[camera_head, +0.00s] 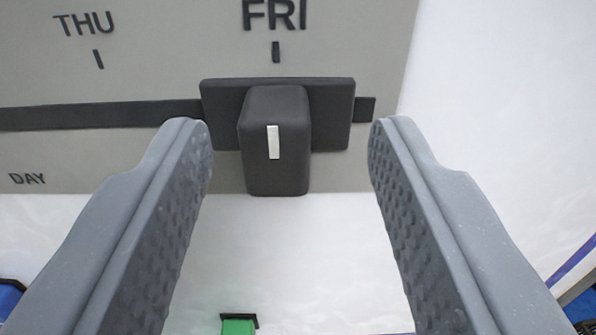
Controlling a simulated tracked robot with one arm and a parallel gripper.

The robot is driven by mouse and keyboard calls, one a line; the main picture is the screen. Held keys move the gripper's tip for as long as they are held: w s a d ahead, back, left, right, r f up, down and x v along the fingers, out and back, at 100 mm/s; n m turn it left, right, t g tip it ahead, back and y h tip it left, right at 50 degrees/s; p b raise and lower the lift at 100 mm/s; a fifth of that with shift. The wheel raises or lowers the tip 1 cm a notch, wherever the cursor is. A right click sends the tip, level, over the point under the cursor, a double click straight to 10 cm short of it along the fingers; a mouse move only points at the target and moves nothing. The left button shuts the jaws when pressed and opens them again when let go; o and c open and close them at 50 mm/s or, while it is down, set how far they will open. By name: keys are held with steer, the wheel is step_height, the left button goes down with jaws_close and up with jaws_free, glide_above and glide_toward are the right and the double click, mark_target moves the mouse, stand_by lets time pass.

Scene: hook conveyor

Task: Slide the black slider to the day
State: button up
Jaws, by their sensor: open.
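The black slider (274,160) is a block knob with a white mark on its front, on a flat black base plate. It sits near the right end of a dark slot (95,115) in a grey panel (160,65). Its white mark is about below the FRI label (274,15) and tick. The THU label (84,23) and tick are to the left, and DAY is printed lower left. My gripper (288,145) is open, with one finger on each side of the knob and a visible gap at both sides.
The slot runs left out of view and ends just right of the slider. The panel's right edge and white surface (500,90) are at right. A green object (238,325) with a black top is at the bottom, and a blue object (10,295) at lower left.

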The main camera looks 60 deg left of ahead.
steer(key=b+v, duration=0.2)
steer(key=v, duration=0.9)
steer(key=shift+d+f, duration=0.1)
steer(key=shift+f, duration=0.05)
steer(key=shift+b, duration=0.3)
steer(key=s+d+f+m+t+h+b, duration=0.1)
steer(key=s+f+m+t+h+b, duration=0.4)
steer(key=s+f+m+h+b, duration=0.6)
steer(key=s+f+h+b, duration=0.1)
steer(key=s+f+h, duration=0.3)
steer(key=f, duration=0.3)
steer(key=shift+s+f+t+b, duration=0.3)
steer(key=shift+s+b, duration=0.1)
steer(key=shift+s, duration=0.4)
